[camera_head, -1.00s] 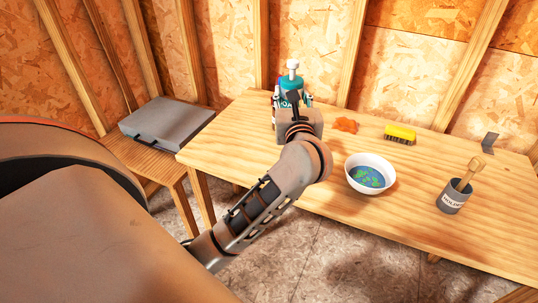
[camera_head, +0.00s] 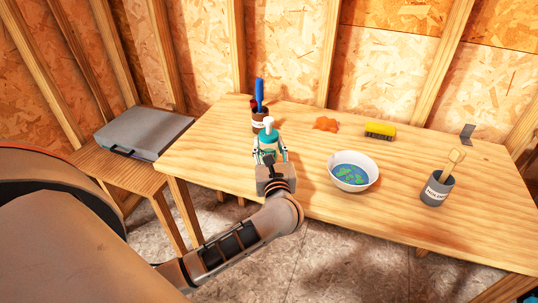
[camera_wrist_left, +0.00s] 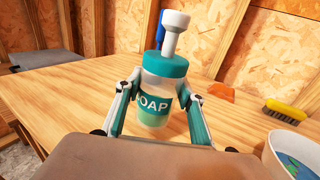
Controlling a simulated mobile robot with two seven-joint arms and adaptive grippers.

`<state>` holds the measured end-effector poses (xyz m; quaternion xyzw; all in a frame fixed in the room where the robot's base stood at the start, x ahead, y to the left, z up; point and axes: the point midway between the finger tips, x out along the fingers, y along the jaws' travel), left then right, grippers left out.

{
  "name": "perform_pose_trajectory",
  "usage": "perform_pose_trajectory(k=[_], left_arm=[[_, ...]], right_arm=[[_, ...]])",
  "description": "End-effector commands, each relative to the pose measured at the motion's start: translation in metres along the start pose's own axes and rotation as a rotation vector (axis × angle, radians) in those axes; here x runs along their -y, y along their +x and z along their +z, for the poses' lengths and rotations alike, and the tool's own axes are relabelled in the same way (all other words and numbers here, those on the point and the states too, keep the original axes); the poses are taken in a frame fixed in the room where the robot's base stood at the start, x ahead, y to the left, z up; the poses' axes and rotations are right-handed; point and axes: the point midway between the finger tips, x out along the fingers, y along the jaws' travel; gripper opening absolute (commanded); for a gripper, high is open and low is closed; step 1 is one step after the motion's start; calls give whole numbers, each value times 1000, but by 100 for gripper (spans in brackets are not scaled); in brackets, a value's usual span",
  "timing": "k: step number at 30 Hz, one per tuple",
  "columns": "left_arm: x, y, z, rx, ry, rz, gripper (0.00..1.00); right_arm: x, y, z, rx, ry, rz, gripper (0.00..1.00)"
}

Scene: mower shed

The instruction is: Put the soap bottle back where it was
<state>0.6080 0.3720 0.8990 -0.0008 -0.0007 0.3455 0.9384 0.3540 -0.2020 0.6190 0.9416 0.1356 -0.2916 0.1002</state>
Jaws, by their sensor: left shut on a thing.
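The soap bottle (camera_head: 268,137) has a teal collar, a white pump top and a teal label. It also shows upright between the fingers in the left wrist view (camera_wrist_left: 155,99). My left gripper (camera_head: 269,156) is shut on the bottle's body, near the left part of the wooden table (camera_head: 400,240). My gripper hides the bottle's lower part in the head view, so I cannot tell there whether its base touches the table. My right gripper is in neither view.
A white bowl (camera_head: 353,187), an orange cloth (camera_head: 326,124), a yellow brush (camera_head: 380,130) and a grey holder (camera_head: 435,192) are to the right. A grey case (camera_head: 145,135) lies on a side bench.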

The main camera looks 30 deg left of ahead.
Motion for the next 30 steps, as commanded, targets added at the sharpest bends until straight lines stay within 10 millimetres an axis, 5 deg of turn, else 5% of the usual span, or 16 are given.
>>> perform_pose_trajectory(k=[7,20,21,23,30], left_arm=[[0,0,-32,0,4,0,14],[0,0,-38,0,2,0,14],[0,0,-39,-1,2,0,41],[0,0,-37,0,2,0,55],[0,0,-37,0,2,0,55]], right_arm=[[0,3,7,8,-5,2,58],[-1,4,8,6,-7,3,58],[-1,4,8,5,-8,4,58],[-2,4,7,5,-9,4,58],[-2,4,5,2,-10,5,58]])
